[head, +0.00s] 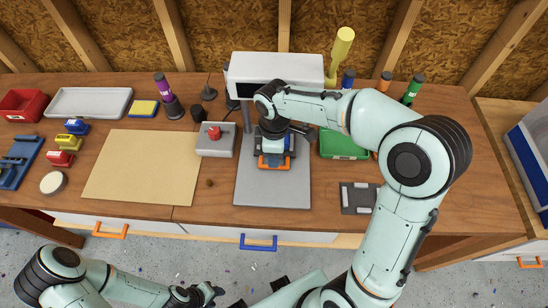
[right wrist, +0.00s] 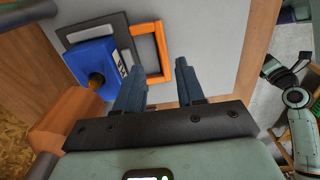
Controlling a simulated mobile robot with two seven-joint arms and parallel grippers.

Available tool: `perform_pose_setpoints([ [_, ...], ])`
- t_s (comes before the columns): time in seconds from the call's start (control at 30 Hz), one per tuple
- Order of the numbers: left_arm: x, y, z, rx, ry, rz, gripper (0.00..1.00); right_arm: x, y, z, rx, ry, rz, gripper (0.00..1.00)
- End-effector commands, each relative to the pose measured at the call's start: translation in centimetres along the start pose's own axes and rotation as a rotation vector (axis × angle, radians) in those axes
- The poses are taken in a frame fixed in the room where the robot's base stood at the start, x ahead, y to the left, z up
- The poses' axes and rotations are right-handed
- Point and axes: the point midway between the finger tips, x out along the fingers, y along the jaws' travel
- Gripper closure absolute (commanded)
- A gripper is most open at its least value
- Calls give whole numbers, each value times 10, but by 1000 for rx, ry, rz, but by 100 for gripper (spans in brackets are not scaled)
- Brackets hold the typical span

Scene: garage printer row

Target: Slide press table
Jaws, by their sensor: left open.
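The press has a white top housing (head: 277,68) and a light grey base plate (head: 272,190). On the plate sits the press table, whose orange loop handle (head: 272,163) faces the front. In the right wrist view the handle (right wrist: 163,52) is a square loop beside a dark-edged grey plate (right wrist: 118,35) and a blue block (right wrist: 95,65) with a brown knob. My right gripper (right wrist: 158,72) is open with its fingertips near the handle's near bar; contact cannot be told. The right hand partly hides the table in the head view. My left gripper (head: 208,293) is open, low, away from the bench.
A tan board (head: 143,168) lies left of the press. A grey block with a red knob (head: 215,140) stands close to its left. A green tray (head: 342,146) and a dark plate (head: 358,198) lie to the right. The bench front has a blue drawer handle (head: 258,243).

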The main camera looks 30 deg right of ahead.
Motion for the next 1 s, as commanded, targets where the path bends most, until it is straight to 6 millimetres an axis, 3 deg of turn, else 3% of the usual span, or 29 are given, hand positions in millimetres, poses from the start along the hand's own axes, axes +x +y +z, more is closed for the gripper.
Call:
perform_pose_setpoints([
  [0.03, -4, 2, -2, 1, 3, 1, 57, -16, 1, -1, 1, 5, 6, 62],
  [0.2, -10, 6, -6, 3, 8, 3, 57, -55, 1, -1, -2, 5, 7, 62],
  [0.4, -15, 8, -9, 5, 13, 4, 57, -85, 1, -1, 0, 4, 5, 62],
  [0.6, -16, 9, -10, 5, 14, 5, 57, -95, 0, 0, -1, 2, 2, 62],
  [1.0, -16, 9, -10, 5, 14, 5, 57, -94, 0, 0, -1, 1, 2, 62],
])
